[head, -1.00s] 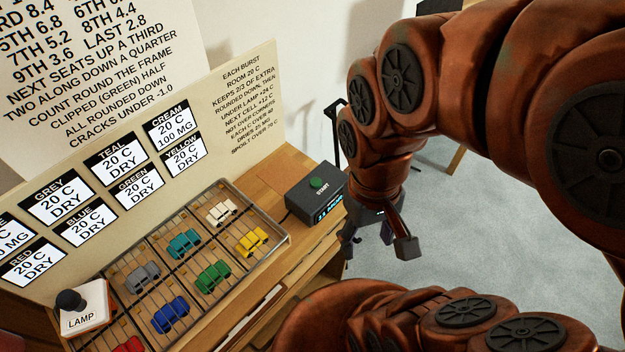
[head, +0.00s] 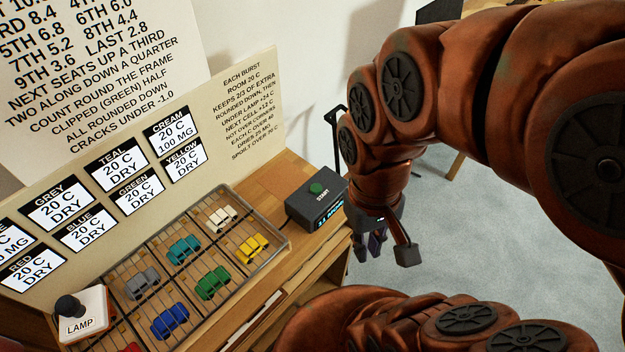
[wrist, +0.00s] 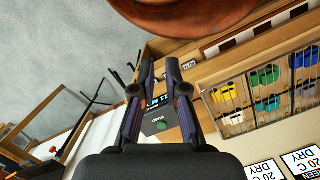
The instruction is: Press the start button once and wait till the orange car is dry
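The start box (head: 316,200) is dark grey with a green button (head: 316,187) on top and a lit display on its front. It stands on the wooden bench just right of the car rack. My gripper (head: 374,247) hangs to the right of the box, apart from it, beyond the bench edge. In the wrist view the two fingers of my gripper (wrist: 159,64) stand apart with nothing between them, and the start box (wrist: 158,120) shows behind them. No orange car is visible; the rack's left end is cut off in the head view.
The wire rack (head: 283,243) holds white, yellow, teal, green, grey, blue and red cars. A lamp unit (head: 83,318) with a black knob stands at its left. Cards on the board (head: 262,62) read mostly dry; cream reads 100 MG. A card at the left edge is cut off.

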